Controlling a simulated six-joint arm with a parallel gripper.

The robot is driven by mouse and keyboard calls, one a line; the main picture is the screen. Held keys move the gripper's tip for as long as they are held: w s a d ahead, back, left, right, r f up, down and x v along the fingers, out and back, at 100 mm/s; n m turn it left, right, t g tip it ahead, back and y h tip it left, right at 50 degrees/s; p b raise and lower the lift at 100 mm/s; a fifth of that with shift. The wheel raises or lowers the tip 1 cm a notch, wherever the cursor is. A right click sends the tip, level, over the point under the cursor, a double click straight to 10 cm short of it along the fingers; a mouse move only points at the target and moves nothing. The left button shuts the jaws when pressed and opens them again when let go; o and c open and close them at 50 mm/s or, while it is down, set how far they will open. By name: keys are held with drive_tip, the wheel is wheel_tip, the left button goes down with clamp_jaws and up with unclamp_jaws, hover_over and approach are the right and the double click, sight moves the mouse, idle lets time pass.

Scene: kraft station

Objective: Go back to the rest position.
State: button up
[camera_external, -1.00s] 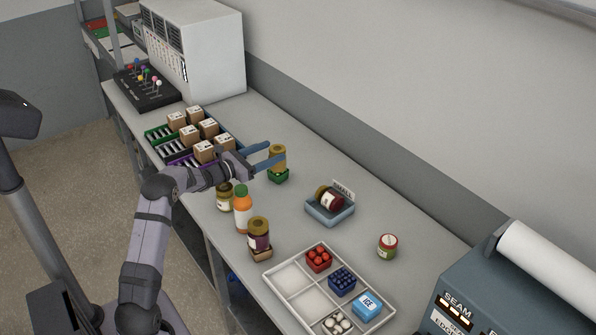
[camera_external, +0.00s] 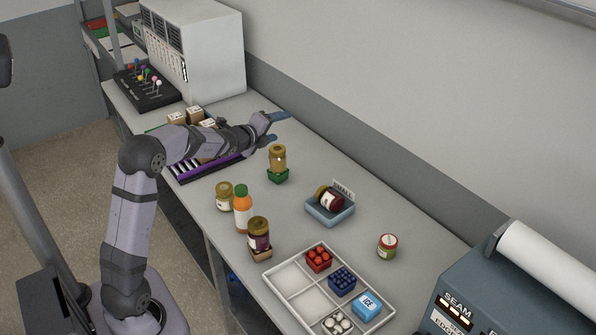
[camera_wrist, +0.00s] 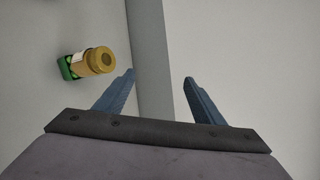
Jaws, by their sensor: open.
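My gripper (camera_external: 283,126) is open and empty, raised above the back part of the table near the wall. Its two blue fingers stand apart in the wrist view (camera_wrist: 160,82), with nothing between them but the line where table and wall meet. A jar with a tan lid (camera_external: 278,157) stands upright on a small green block (camera_external: 278,176), clear of the fingers. The same jar shows at the upper left of the wrist view (camera_wrist: 98,61).
A rack with small boxes (camera_external: 178,118) lies partly hidden behind my arm. A jar (camera_external: 224,196), an orange bottle (camera_external: 243,211) and a dark jar (camera_external: 259,234) line the front edge. A blue tray (camera_external: 330,212) holds a tipped jar. A divided tray (camera_external: 288,307) stands front right.

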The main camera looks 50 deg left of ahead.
drive_tip(key=s+d+f+n+g+h, duration=0.2)
drive_tip(key=s+d+f+n+g, duration=0.1)
drive_tip(key=s+d, duration=0.5)
drive_tip(key=s+d+f+n+g+h+p, duration=0.1)
drive_tip(key=s+d+f+n+g, duration=0.3)
drive_tip(key=s+d+f, duration=0.4)
drive_tip(key=s+d+f+n+g+h, duration=0.3)
drive_tip(key=s+d+f, duration=0.3)
drive_tip(key=s+d, duration=0.4)
drive_tip(key=shift+d+n+g+h, duration=0.4)
drive_tip(key=shift+d+n, duration=0.5)
drive_tip(key=shift+d, duration=1.15)
drive_tip(key=s+f+n+g+b, duration=0.1)
drive_tip(key=s+f+n+b, duration=0.1)
drive_tip(key=s, duration=0.3)
drive_tip(key=s+f+n+g+y+b, duration=0.1)
drive_tip(key=s+f+n, duration=0.1)
drive_tip(key=s+n, duration=0.2)
drive_tip(key=shift+s+a+b, duration=0.25)
drive_tip(key=shift+s+b, duration=0.1)
drive_tip(key=shift+s, duration=0.65)
